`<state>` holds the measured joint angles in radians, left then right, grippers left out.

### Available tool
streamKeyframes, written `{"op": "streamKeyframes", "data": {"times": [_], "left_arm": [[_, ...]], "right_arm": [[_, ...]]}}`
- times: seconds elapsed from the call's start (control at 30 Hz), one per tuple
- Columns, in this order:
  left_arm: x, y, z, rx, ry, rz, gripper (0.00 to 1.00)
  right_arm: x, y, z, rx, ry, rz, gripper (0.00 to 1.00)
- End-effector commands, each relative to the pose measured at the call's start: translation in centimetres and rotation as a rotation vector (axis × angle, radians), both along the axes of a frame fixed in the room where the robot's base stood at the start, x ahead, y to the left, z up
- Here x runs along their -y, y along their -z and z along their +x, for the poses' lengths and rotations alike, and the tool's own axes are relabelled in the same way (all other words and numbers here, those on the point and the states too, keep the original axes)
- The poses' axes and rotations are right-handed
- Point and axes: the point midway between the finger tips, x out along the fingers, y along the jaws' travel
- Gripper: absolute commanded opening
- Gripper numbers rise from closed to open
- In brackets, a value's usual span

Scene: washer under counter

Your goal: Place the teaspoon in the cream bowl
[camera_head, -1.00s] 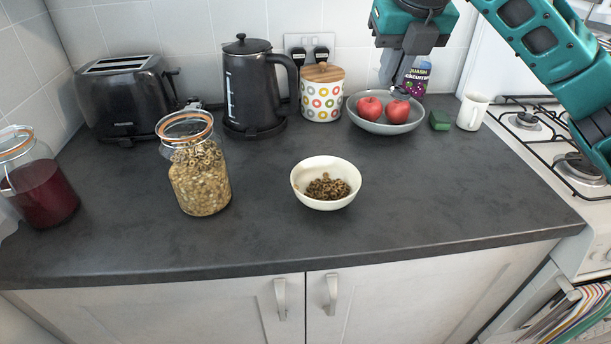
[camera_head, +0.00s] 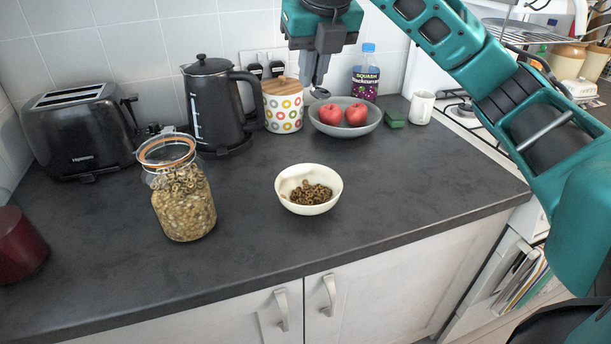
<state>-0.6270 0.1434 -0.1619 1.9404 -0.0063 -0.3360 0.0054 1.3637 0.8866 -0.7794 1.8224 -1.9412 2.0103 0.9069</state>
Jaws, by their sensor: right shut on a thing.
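The cream bowl (camera_head: 308,208) stands upright on the dark counter near the middle and holds brown cereal rings. My right gripper (camera_head: 315,83) is above the back of the counter, pointing down, behind and above the cream bowl and in front of the tiled wall. It is shut on the teaspoon (camera_head: 320,93). The spoon's metal end shows just below the fingertips; the rest of it is hidden by the fingers. The teaspoon is well apart from the cream bowl. My left gripper is not in view.
A glass cereal jar (camera_head: 184,208) stands left of the bowl. Behind are a toaster (camera_head: 80,140), a kettle (camera_head: 212,110), a spotted canister (camera_head: 284,112), a grey bowl (camera_head: 345,130) of apples, a bottle (camera_head: 366,80) and a mug (camera_head: 422,107). Counter around the cream bowl is clear.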

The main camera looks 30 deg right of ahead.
Motion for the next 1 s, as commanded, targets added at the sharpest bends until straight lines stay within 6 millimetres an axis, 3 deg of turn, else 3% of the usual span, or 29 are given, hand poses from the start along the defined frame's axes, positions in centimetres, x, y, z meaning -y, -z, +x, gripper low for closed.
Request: {"op": "streamKeyframes", "data": {"times": [0.03,0.27,0.5,0.77,1.0], "left_arm": [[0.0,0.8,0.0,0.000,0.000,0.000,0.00],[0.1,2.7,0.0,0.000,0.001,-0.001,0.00],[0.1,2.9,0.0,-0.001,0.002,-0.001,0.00],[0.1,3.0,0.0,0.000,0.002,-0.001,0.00],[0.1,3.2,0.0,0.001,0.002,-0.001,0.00]], "right_arm": [[0.0,1.9,-0.1,-0.007,0.000,0.000,0.00],[-0.1,7.5,-0.1,-0.007,-0.001,0.002,0.00],[0.1,12.7,-0.1,-0.004,0.001,-0.001,0.00],[0.0,14.8,-0.1,-0.001,0.001,0.000,0.00],[0.0,17.9,-0.1,-0.002,0.001,0.000,0.00]]}}
